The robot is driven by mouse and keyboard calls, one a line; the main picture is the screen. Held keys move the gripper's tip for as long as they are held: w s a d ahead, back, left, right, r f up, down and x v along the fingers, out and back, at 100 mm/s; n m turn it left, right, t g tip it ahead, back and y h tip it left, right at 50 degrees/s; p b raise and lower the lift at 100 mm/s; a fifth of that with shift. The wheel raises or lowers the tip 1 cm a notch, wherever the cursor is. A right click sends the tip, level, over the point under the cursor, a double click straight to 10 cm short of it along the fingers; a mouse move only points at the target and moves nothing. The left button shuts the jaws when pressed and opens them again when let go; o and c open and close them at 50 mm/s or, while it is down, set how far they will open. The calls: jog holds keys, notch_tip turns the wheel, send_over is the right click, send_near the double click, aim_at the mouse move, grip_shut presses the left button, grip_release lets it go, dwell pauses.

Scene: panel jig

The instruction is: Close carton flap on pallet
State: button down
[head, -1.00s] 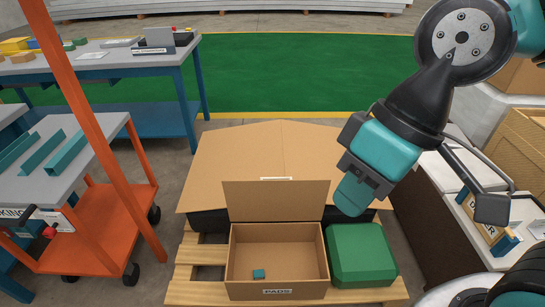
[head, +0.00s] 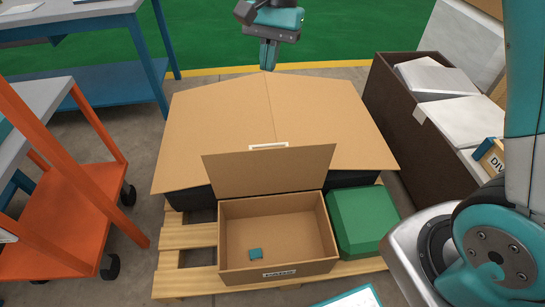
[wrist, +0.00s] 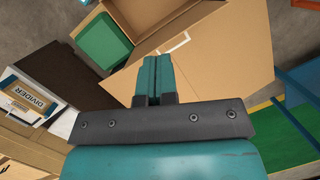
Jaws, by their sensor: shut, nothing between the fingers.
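A small open carton (head: 228,222) with a label on its front stands on the wooden pallet (head: 185,258). Its flap (head: 270,171) stands up at the back edge, leaning away from the opening. My gripper (head: 267,66) is above the far edge of the large cardboard box behind the carton, well beyond the flap. In the wrist view my gripper (wrist: 154,62) is shut and empty, with the large box top (wrist: 225,60) below it and part of the carton at the top edge.
The large brown box (head: 215,125) fills the pallet's back. A green block (head: 362,220) stands right of the carton. A dark bin (head: 395,130) with white slabs is at right. An orange cart (head: 75,205) and blue bench (head: 105,85) are at left.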

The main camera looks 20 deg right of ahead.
jog(key=w+d+f+m+g+b, duration=0.15)
jog(key=w+f+m+b, duration=0.4)
jog(key=f, duration=0.75)
jog(key=m+h+b, duration=0.1)
jog(key=m+b, duration=0.1)
jog(key=m, duration=0.6)
send_near(274, 158)
jog(key=shift+g, duration=0.25)
jog(key=f+b, duration=0.1)
jog(key=f, duration=0.1)
jog(key=f+b, duration=0.1)
jog(key=f, duration=0.1)
jog(key=f+b, duration=0.1)
jog(key=f, duration=0.1)
jog(key=shift+s+a, duration=0.15)
jog(key=shift+s, duration=0.1)
jog(key=shift+s+a, duration=0.1)
